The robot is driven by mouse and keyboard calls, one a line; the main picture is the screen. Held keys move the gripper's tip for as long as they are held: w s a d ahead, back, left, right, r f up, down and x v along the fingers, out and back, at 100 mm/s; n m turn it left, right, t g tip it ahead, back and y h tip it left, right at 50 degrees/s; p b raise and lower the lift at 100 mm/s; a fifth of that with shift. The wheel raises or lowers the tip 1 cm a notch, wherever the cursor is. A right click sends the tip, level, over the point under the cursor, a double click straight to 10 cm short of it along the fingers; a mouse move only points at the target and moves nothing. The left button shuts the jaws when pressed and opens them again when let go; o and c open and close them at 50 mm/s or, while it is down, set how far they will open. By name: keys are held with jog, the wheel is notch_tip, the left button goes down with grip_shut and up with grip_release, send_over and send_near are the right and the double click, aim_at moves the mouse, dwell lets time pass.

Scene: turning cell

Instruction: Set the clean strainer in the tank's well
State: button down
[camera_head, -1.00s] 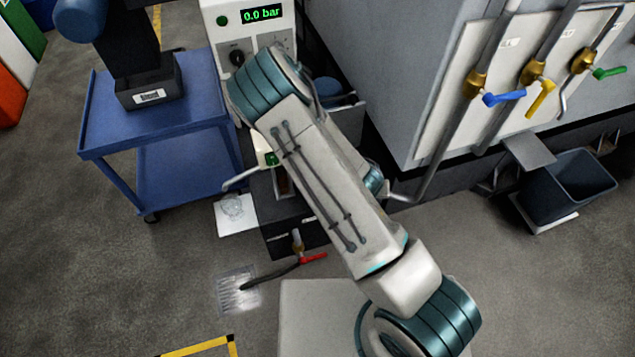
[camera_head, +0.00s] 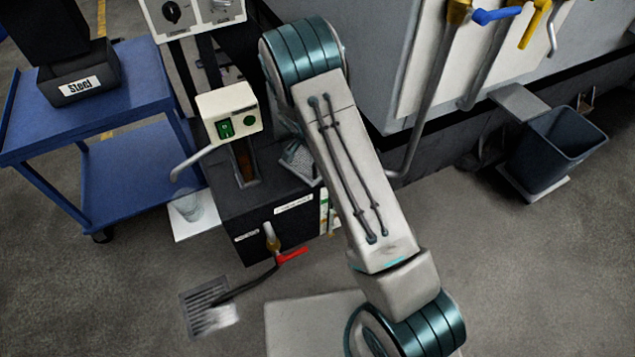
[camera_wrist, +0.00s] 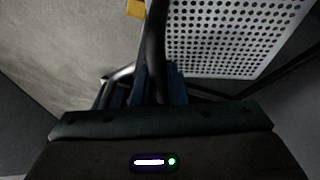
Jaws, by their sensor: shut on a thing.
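In the wrist view my gripper (camera_wrist: 160,84) is shut on a dark upright bar, which looks like the handle of the strainer (camera_wrist: 238,38). The strainer shows as a pale perforated face full of round holes, just beyond the fingers at the upper right. In the head view my arm hides the gripper. The black tank (camera_head: 268,216) stands left of my arm, with a narrow opening with brownish contents in its top. A small grey ridged or perforated piece (camera_head: 300,160) shows beside the arm over the tank; I cannot tell whether it is the strainer.
A pale switch box (camera_head: 228,112) with a green switch stands above the tank. A red-handled valve (camera_head: 290,254) sticks out in front. A blue cart (camera_head: 95,95) is left, a machine cabinet (camera_head: 380,60) behind, a dark bin (camera_head: 556,150) right. A floor drain (camera_head: 208,305) lies front left.

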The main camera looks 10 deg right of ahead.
jog(key=shift+w+d+f+m+b, duration=0.15)
jog(key=shift+w+f+m+b, duration=0.2)
jog(key=shift+w+m+b, duration=0.25)
jog(key=b, duration=0.1)
jog(key=w+m+b, duration=0.1)
jog(key=g+b, duration=0.1)
jog(key=b, duration=0.1)
jog(key=shift+w+d+f+m, duration=0.25)
jog(key=shift+w+f+m, duration=0.05)
jog(key=shift+m, duration=0.1)
jog(key=shift+w+d+f+m+g+b, duration=0.2)
jog(key=shift+w+m+g+b, duration=0.3)
jog(key=shift+b, duration=0.7)
notch_tip(320, 180, down, 11)
jog(key=b, duration=0.3)
jog(key=shift+s, duration=0.15)
jog(key=c, duration=1.4)
grip_release()
jog(key=shift+c, duration=0.2)
